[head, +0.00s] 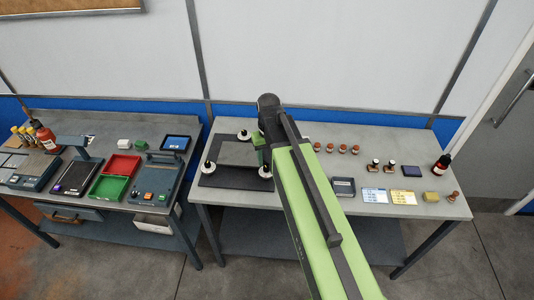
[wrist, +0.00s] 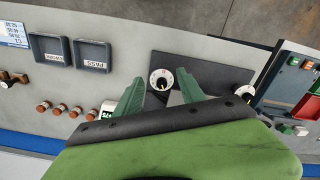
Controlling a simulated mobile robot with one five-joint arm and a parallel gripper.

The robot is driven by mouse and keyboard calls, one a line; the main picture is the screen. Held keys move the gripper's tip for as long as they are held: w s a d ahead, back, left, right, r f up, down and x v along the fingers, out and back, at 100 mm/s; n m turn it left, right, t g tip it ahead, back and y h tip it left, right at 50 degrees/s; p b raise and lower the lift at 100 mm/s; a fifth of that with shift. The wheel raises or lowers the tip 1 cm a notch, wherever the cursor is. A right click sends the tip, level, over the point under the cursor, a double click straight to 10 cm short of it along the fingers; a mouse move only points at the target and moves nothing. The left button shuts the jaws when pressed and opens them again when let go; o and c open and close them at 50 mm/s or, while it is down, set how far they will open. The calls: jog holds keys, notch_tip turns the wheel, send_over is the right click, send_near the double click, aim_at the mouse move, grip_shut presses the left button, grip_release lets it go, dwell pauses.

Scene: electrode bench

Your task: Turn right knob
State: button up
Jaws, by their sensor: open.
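My gripper (head: 261,157) is over the plate's right side, just behind the right knob in the picture. In the wrist view my gripper (wrist: 160,76) is open, and the right knob (wrist: 161,79), a white dial with a dark pointer, shows between its green fingertips. I cannot tell the height gap. The left knob (wrist: 245,92) is outside the fingers.
Another white knob (head: 244,136) is at the plate's back edge. The left bench holds red and green trays (head: 109,187). My arm hides part of the bench.

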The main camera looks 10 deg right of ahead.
notch_tip(320, 180, up, 7)
jog(key=p, duration=0.4)
send_over(266, 168)
jog(key=shift+n, duration=0.3)
notch_tip(266, 168, down, 18)
jog(key=b, duration=1.8)
jog(key=shift+f, duration=0.15)
grip_shut()
